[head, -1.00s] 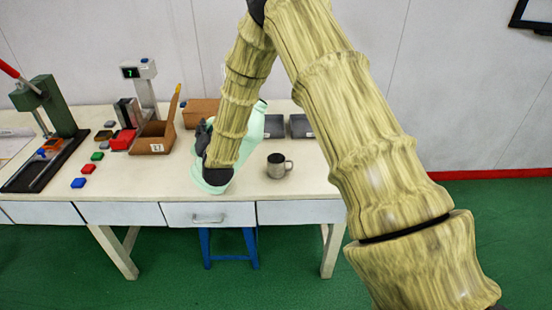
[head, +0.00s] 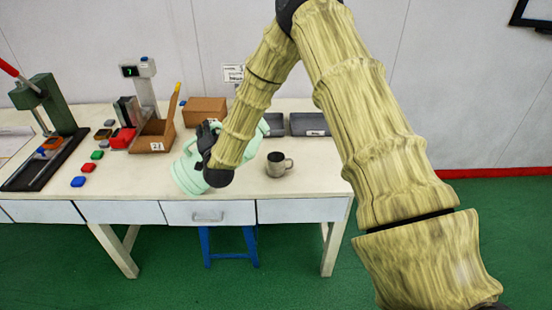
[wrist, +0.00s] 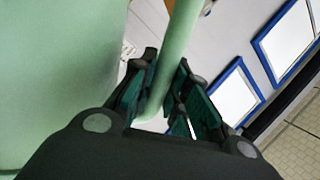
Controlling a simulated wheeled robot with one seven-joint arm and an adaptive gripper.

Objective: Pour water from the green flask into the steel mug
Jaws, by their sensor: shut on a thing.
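The green flask (head: 187,174) is pale green and tilted, its base toward the lower left and its top toward the right, above the table in the head view. My gripper (head: 208,140) is shut on the flask; my forearm hides part of the flask. In the wrist view my gripper (wrist: 158,95) has its fingers around the flask's handle (wrist: 172,60), with the flask's body (wrist: 50,80) filling the left side. Neither view shows water.
The white table (head: 310,178) holds dark trays (head: 309,124) behind the mug and a cardboard box (head: 205,110) at the back. A brown bin (head: 155,137), small coloured blocks (head: 88,168) and a green press (head: 48,108) stand to the left. The tabletop around the mug is clear.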

